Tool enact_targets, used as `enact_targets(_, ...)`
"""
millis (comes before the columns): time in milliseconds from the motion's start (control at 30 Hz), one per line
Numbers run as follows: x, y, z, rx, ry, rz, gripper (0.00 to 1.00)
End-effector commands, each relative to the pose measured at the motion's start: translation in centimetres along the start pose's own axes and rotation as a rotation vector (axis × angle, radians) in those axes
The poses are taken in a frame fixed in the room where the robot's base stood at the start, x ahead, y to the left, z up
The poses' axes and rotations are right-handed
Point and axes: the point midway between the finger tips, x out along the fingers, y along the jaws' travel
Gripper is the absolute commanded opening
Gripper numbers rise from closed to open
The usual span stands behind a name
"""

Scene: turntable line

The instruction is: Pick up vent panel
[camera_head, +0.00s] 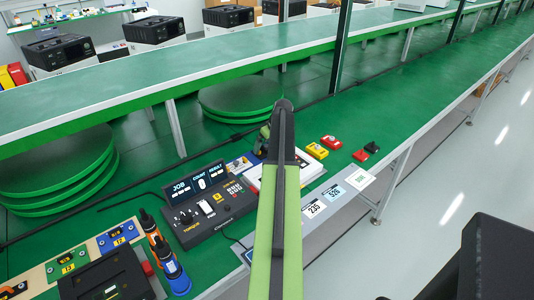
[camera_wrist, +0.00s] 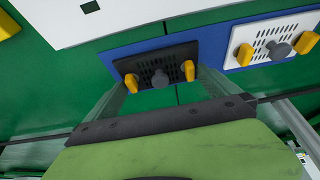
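A black vent panel (camera_wrist: 159,66) with a slotted face, a grey central knob and two yellow tabs lies on a blue mat (camera_wrist: 121,49) in the wrist view. A white vent panel (camera_wrist: 262,48) of the same shape lies to its right. My gripper (camera_wrist: 165,80) is open, its clear fingers apart near the black panel's near corners; I cannot tell whether they touch it. Nothing is held. In the head view my green arm hides most of this spot; a blue mat edge (camera_head: 238,164) shows left of it.
A white board (camera_wrist: 75,22) lies beyond the mat. A control box (camera_head: 208,200), blue and orange drivers (camera_head: 170,268) and red and yellow blocks (camera_head: 317,150) stand on the green bench. A raised green shelf (camera_head: 150,85) runs behind.

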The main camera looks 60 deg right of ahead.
Motion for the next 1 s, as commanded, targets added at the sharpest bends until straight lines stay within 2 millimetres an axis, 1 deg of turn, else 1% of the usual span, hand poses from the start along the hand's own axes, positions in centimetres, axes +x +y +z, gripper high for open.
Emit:
enact_targets(33, -0.1, 0.0, 0.0, 0.0, 0.0, 0.0, 0.95)
enact_targets(300, -0.1, 0.0, 0.0, 0.0, 0.0, 0.0, 0.59)
enact_targets(367, -0.1, 0.0, 0.0, 0.001, 0.0, 0.0, 0.52)
enact_targets(400, -0.1, 0.0, 0.0, 0.001, 0.0, 0.0, 0.49)
enact_targets(600, -0.1, 0.1, 0.0, 0.001, 0.0, 0.0, 0.49)
enact_targets(733, -0.8, 0.1, -0.3, 0.001, 0.0, 0.0, 0.49)
enact_targets(867, -2.3, 0.1, -0.9, 0.001, 0.0, 0.0, 0.49)
enact_targets(1000, -4.5, 0.1, -1.8, 0.001, 0.0, 0.0, 0.49)
